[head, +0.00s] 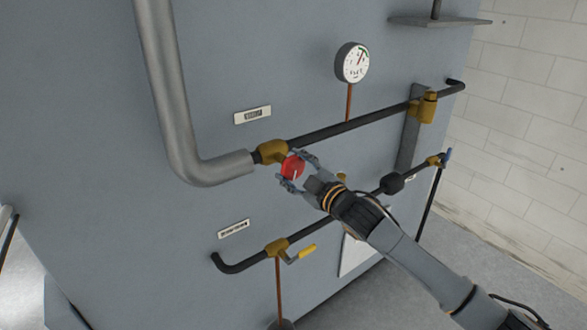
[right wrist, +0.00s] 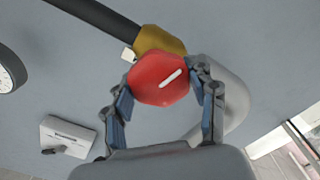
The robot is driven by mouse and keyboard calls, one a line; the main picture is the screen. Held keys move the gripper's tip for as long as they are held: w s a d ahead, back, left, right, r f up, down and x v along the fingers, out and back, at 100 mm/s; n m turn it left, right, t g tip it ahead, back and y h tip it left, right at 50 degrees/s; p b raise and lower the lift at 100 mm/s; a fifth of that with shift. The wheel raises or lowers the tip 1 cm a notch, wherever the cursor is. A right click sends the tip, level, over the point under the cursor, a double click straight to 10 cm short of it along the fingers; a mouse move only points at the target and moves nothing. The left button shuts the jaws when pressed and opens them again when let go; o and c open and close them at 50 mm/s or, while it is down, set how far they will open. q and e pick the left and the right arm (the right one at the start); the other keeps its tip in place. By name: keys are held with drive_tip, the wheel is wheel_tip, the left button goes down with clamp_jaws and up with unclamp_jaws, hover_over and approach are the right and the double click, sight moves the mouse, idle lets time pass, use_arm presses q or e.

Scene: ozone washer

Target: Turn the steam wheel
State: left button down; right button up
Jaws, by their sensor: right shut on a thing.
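The steam wheel (head: 293,166) is a small red knob with a white mark, on a brass valve (head: 272,152) at the end of the thick grey pipe. My right gripper (head: 292,172) has its fingers on either side of the wheel and is shut on it. In the right wrist view the red wheel (right wrist: 158,79) sits between the two fingertips (right wrist: 160,88), its white mark slanting up to the right. The brass valve body (right wrist: 158,40) shows behind it. My left gripper is not in view.
A round gauge (head: 352,62) stands above the black pipe (head: 330,131). Below is a second pipe with a yellow lever (head: 301,254). A brass fitting (head: 425,107) is at the right. Labels (head: 253,115) are on the grey panel. A shelf (head: 440,20) juts out at the top right.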

drive_tip(key=shift+n, duration=0.5)
drive_tip(key=o, duration=1.2)
drive_tip(key=v, duration=1.2)
